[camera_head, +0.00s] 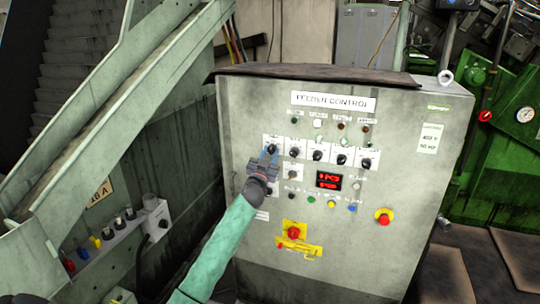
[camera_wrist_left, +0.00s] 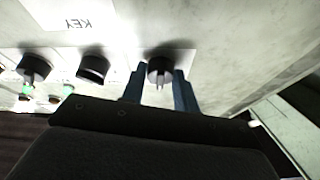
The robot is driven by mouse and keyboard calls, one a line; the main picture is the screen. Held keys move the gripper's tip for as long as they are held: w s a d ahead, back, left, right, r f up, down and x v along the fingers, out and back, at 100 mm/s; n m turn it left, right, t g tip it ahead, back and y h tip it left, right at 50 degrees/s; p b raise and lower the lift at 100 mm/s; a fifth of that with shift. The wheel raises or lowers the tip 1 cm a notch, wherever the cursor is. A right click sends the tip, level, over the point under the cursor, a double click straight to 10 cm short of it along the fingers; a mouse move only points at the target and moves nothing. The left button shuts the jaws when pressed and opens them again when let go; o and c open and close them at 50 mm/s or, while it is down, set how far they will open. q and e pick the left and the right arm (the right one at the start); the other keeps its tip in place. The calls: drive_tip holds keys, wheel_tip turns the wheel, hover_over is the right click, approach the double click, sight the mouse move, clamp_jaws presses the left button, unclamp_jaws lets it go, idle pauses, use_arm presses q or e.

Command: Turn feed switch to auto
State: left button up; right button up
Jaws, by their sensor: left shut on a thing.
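The grey feeder control panel (camera_head: 245,110) faces me in the head view, with a row of black rotary knobs on white plates. My left gripper (camera_head: 269,155) reaches up to the leftmost knob (camera_head: 273,149) of that row. In the left wrist view, this black knob (camera_wrist_left: 160,65) sits between the blue fingers of my left gripper (camera_wrist_left: 159,88), which are shut on it. Its label is too small to read, and the gripper hides part of its plate. My right gripper is not in view.
Another knob (camera_head: 294,151) stands close to the right of the held one. A green sloping beam (camera_head: 120,95) rises on the left.

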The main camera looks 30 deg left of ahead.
use_arm(q)
drive_tip(key=m+h, duration=0.1)
drive_tip(key=m, duration=0.1)
drive_tip(key=shift+a+r+m, duration=0.1)
drive_tip(key=shift+m, duration=0.3)
drive_tip(key=m+h+p, duration=0.1)
drive_tip(key=m+h, duration=0.1)
drive_tip(key=m, duration=0.2)
drive_tip(key=m+h+p, duration=0.2)
drive_tip(key=m, duration=0.2)
drive_tip(key=shift+a+m+g, duration=0.2)
drive_tip(key=shift+m+g, duration=0.1)
drive_tip(key=shift+g, duration=0.1)
drive_tip(key=shift+m+h, duration=0.3)
drive_tip(key=shift+m, duration=0.1)
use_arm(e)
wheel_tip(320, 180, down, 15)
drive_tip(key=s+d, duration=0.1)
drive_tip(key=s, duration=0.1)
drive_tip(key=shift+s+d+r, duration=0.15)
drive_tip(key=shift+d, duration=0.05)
use_arm(q)
drive_tip(key=shift+s, duration=0.1)
drive_tip(key=o, duration=1)
drive_tip(key=shift+c, duration=0.2)
